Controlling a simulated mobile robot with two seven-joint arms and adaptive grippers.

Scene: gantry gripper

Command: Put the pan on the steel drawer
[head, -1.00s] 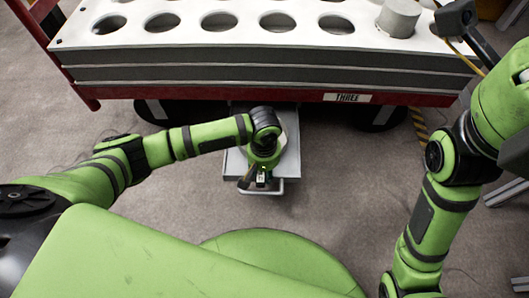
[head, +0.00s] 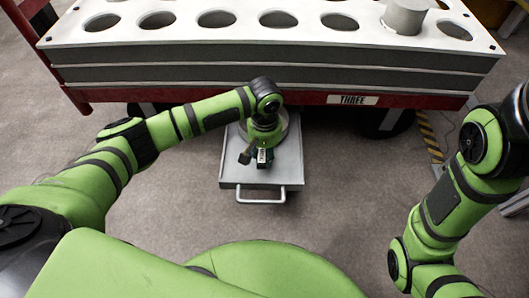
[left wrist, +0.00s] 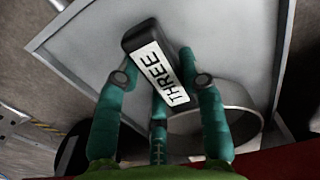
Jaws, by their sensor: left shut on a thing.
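The steel drawer (head: 240,172) is a flat grey tray under the cart, pulled out, with a bar handle (head: 262,200) at its front. It fills much of the left wrist view (left wrist: 75,50). The pan (left wrist: 245,105) is round and grey with a black handle labelled THREE (left wrist: 155,70). My left gripper (head: 258,158) points down over the drawer, and its teal fingers are shut on the pan's handle. The pan's round body is over the drawer, partly hidden by my arm in the head view (head: 286,122). I cannot tell whether it touches the drawer. My right gripper is out of view.
A red-framed cart (head: 225,93) with a white top full of round holes stands above the drawer. A grey cylinder (head: 404,15) sits in one hole. Bare grey floor lies left, right and in front of the drawer.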

